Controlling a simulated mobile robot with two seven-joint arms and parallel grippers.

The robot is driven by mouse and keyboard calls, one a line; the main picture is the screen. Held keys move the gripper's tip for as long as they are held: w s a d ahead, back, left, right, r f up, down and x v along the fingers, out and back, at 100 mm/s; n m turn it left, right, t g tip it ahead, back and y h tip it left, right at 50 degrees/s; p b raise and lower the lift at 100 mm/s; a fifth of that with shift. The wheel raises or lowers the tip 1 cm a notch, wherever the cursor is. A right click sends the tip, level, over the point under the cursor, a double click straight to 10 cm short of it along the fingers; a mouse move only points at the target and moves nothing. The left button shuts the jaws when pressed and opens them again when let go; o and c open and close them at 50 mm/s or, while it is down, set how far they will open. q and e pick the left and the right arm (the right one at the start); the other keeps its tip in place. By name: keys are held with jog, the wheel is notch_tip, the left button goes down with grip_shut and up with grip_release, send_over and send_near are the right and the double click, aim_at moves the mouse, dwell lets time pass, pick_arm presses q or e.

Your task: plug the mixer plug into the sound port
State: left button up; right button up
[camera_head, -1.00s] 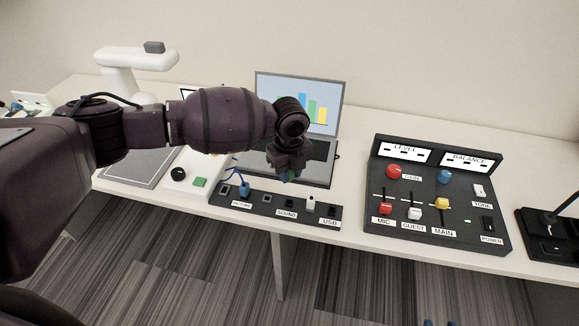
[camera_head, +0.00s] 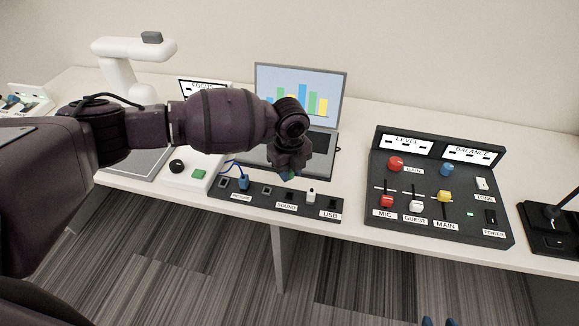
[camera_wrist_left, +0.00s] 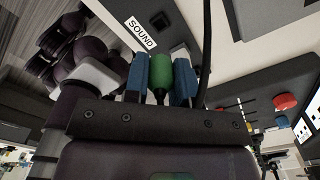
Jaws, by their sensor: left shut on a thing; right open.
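My left gripper (camera_head: 287,172) is shut on a green plug, the mixer plug (camera_wrist_left: 160,68), which sits between two blue fingertips in the left wrist view. In the head view the plug shows only as a bit of green (camera_head: 284,177) under the gripper, above the back edge of the dark port strip (camera_head: 270,203). The sound port (camera_wrist_left: 160,20) is a dark square beside the SOUND label (camera_wrist_left: 140,33). The plug's tip points toward it and appears apart from it. My right gripper (camera_head: 439,322) shows only its blue, parted fingertips at the bottom edge, empty.
A blue plug (camera_head: 243,184) and a white plug (camera_head: 311,195) stand in other ports of the strip. A laptop (camera_head: 322,150) stands behind. A mixer panel (camera_head: 440,190) with knobs lies to the right. A dark cable (camera_wrist_left: 206,45) runs past the left gripper.

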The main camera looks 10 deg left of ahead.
aim_at(289, 196)
pick_arm(q)
jog(key=shift+f+b, duration=0.65)
jog(key=shift+f, duration=1.8)
jog(key=shift+f+b, duration=0.25)
jog(key=shift+b, duration=0.1)
jog(key=shift+f, duration=1.05)
dwell(0.3)
jog(key=o, duration=1)
jog(key=shift+c, duration=0.2)
